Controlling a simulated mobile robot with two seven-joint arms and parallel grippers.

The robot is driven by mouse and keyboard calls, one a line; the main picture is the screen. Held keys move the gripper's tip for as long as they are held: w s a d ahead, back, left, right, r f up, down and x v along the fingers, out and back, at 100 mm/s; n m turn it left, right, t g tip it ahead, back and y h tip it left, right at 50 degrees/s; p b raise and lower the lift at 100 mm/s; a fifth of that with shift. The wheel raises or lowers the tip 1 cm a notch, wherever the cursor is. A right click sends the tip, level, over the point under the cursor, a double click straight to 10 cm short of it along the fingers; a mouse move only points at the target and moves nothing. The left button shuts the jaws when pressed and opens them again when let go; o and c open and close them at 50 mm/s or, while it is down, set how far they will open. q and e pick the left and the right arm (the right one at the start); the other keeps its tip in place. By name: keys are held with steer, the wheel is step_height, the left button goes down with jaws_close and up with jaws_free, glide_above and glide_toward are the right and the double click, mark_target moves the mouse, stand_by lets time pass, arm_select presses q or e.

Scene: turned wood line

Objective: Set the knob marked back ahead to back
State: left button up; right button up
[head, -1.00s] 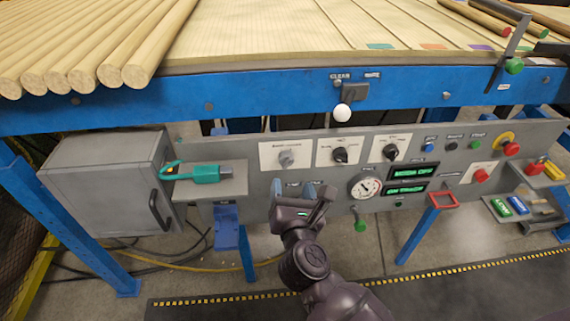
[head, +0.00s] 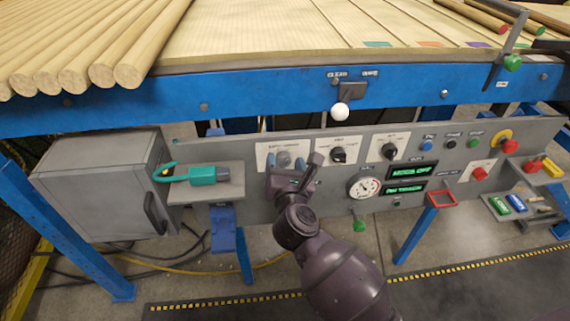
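A light grey knob (head: 284,158) sits on the leftmost white plate of the grey control panel. My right gripper (head: 285,163) is in front of it, with its fingertips apart on either side of the knob. I cannot tell whether they touch it. The gripper partly hides the knob and its plate, so its pointer direction is unclear. Two black knobs sit to the right, a middle one (head: 338,154) and a right one (head: 389,150). The plate lettering is too small to read, so I cannot confirm which knob is marked back ahead. My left gripper is not in view.
A teal padlock-like piece (head: 202,175) lies on a shelf beside a grey cabinet (head: 100,185). A gauge (head: 364,186), two green-lit displays (head: 412,172) and several buttons are right of the gripper. A white ball-ended lever (head: 341,109) projects above the panel.

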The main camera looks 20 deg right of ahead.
steer(key=c, duration=0.8)
steer(key=shift+r+n+p, duration=0.3)
steer(key=shift+n+p, duration=0.4)
steer(key=shift+p, duration=0.05)
steer(key=shift+r+n+p, duration=0.15)
steer(key=shift+n+p, duration=0.9)
steer(key=shift+n, duration=0.05)
steer(key=shift+a+n+p, duration=0.1)
steer(key=shift+n+p, duration=0.55)
steer(key=shift+n, duration=0.25)
steer(key=n+p, duration=0.1)
steer(key=n, duration=0.1)
steer(key=shift+n+p, duration=0.3)
steer(key=shift+p, duration=0.1)
steer(key=n, duration=0.1)
steer(key=n+p, duration=0.1)
steer(key=shift+f+n+p, duration=0.3)
steer(key=shift+f+n, duration=0.05)
steer(key=shift+n, duration=0.05)
steer(key=shift+f+n, duration=0.15)
steer(key=shift+n, duration=0.45)
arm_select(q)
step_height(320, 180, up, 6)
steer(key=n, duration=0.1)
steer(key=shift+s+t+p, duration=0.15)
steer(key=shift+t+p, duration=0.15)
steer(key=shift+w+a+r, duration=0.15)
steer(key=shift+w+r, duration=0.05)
